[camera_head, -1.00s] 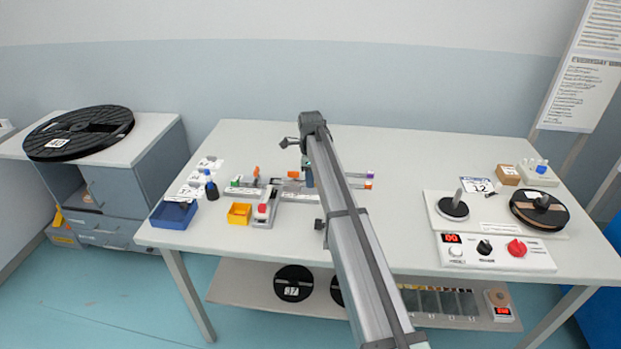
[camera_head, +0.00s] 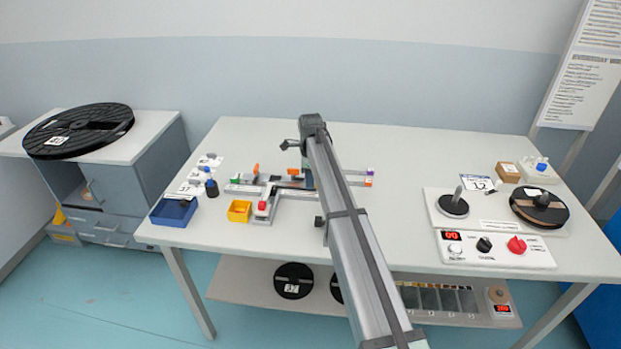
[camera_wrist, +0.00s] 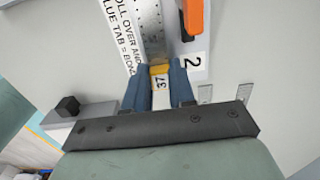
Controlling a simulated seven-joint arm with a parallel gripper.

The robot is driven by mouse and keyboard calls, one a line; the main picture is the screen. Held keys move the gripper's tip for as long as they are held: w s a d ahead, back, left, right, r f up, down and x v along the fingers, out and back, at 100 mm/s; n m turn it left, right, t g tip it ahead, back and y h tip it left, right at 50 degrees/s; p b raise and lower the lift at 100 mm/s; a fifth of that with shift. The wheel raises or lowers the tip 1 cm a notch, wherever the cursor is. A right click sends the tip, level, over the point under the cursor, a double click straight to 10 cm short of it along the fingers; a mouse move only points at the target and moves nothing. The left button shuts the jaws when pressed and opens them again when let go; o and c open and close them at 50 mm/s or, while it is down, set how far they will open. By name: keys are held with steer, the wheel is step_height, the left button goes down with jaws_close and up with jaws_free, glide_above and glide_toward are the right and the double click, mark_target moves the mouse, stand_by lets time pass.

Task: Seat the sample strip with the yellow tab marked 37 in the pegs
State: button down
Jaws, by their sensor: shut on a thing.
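In the wrist view my gripper (camera_wrist: 160,82) has its two blue fingers closed on the sample strip by its yellow tab (camera_wrist: 160,69), and the label 37 (camera_wrist: 160,83) shows between them. A pale, perforated track or strip (camera_wrist: 148,28) lies just beyond the tab; I cannot tell whether the held strip rests on the pegs. An orange lever (camera_wrist: 193,20) stands just to the right, above a label marked 2 (camera_wrist: 194,66). In the head view the arm hides most of the gripper at the grey splicing fixture (camera_head: 262,207).
Purple and orange tabs (camera_head: 370,176) lie right of the arm. A reel unit (camera_head: 538,208) and control panel (camera_head: 497,249) occupy the table's right side. The back of the table is clear.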

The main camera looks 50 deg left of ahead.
steer(key=shift+f, duration=0.3)
steer(key=c, duration=0.9)
jaws_free()
steer(key=shift+o, duration=0.2)
steer(key=shift+r, duration=0.1)
step_height(320, 180, up, 14)
steer(key=shift+f, duration=0.2)
